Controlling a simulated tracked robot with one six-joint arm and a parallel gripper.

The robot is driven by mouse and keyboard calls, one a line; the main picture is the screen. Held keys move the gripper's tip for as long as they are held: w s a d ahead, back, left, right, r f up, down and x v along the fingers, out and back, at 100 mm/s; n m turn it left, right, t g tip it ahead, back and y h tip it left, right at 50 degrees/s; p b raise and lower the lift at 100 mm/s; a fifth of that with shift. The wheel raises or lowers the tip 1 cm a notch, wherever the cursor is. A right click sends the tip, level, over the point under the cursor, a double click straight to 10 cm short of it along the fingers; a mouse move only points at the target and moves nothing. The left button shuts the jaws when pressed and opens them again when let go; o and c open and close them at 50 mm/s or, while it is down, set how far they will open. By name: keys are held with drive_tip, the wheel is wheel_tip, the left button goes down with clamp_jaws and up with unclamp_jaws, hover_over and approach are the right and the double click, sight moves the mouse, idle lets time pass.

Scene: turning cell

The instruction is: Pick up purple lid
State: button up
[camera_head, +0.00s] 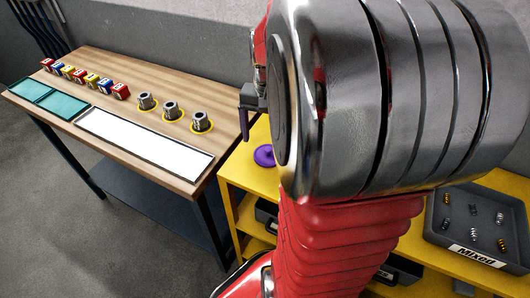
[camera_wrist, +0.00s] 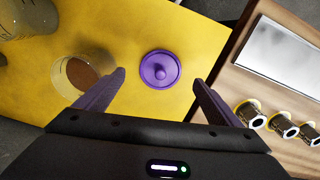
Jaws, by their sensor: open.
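The purple lid (camera_wrist: 160,69) is round with a small knob in its middle. It lies on the yellow table top (camera_wrist: 125,25). In the wrist view it shows between and beyond my open fingers, and nothing touches it. My gripper (camera_wrist: 160,80) is open and empty. In the head view the purple lid (camera_head: 264,155) lies on the yellow bench, partly hidden by my arm, and one finger of my gripper (camera_head: 244,120) shows above it.
A clear jar (camera_wrist: 75,75) with brown contents stands left of the lid, with another glass container (camera_wrist: 25,18) beyond. The wooden table (camera_head: 150,85) carries metal fittings (camera_head: 171,110), lettered blocks (camera_head: 80,76) and a white panel (camera_head: 140,142). A "Mixed" tray (camera_head: 435,228) sits at right.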

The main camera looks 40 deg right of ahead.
sight(268, 149)
drive_tip(key=shift+f, duration=0.1)
drive_tip(key=shift+w+d+f, duration=0.1)
drive_tip(key=shift+f, duration=2.45)
drive_tip(key=shift+c, duration=0.4)
drive_tip(key=c, duration=1)
drive_tip(key=shift+r, duration=0.1)
wheel_tip(268, 149, up, 10)
drive_tip(key=shift+f, duration=0.1)
